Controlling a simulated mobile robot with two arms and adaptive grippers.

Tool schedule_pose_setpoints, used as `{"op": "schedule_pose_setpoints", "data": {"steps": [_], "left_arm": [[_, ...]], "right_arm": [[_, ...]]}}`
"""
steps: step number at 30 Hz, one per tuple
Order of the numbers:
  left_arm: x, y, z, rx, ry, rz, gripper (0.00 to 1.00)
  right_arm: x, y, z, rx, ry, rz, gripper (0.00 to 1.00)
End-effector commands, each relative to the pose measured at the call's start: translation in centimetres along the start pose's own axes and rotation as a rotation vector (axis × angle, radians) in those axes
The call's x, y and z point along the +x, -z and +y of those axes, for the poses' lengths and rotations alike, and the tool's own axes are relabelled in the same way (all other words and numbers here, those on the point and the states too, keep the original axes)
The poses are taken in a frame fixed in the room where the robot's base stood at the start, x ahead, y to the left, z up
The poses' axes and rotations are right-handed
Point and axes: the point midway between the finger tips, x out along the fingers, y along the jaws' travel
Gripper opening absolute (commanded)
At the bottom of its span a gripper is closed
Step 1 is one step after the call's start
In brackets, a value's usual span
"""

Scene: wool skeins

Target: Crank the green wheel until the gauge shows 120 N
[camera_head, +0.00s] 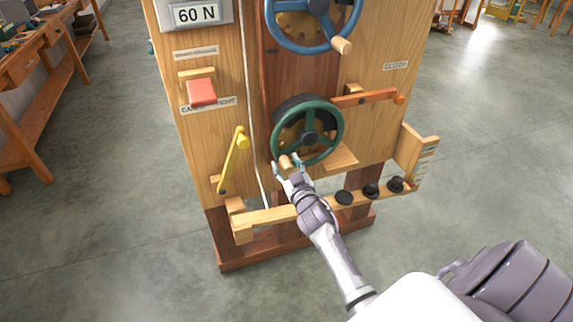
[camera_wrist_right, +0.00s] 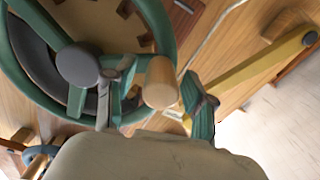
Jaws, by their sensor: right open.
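The green wheel (camera_head: 308,131) is on the front of the wooden machine in the head view. Its wooden crank knob (camera_head: 286,162) is at the wheel's lower left. My right gripper (camera_head: 289,166) is at the knob, with its fingers open. In the right wrist view, the knob (camera_wrist_right: 160,82) stands between the open fingers of the right gripper (camera_wrist_right: 158,95), and part of the green wheel (camera_wrist_right: 165,35) shows behind. The gauge (camera_head: 196,14) at the upper left of the machine reads 60 N. My left gripper is not in view.
A blue wheel (camera_head: 312,25) is above the green one. A yellow lever (camera_head: 233,160) is to the left, also in the right wrist view (camera_wrist_right: 255,68). An orange lever (camera_head: 366,97) is to the right. A red button (camera_head: 201,92) and several black knobs (camera_head: 371,190) are nearby.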

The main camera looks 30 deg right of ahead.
Motion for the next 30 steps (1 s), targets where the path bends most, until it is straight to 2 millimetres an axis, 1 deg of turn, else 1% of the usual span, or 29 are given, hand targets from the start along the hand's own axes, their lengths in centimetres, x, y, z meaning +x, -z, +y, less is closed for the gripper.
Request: {"op": "schedule_pose_setpoints", "data": {"steps": [8,15,18,26,30], "left_arm": [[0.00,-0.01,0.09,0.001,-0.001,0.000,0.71],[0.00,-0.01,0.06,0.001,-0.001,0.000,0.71],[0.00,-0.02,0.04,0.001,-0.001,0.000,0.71],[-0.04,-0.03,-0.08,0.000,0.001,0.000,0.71],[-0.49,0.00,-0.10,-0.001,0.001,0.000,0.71]], "right_arm": [[0.13,-0.02,-0.01,0.000,0.000,0.000,0.55],[0.11,-0.02,-0.01,0.000,0.000,0.000,0.15],[0.10,-0.02,-0.02,0.000,0.000,0.000,0.00],[0.08,-0.01,0.00,0.001,0.001,0.000,0.00],[-0.09,0.17,0.42,0.015,0.000,-0.001,0.00]]}}
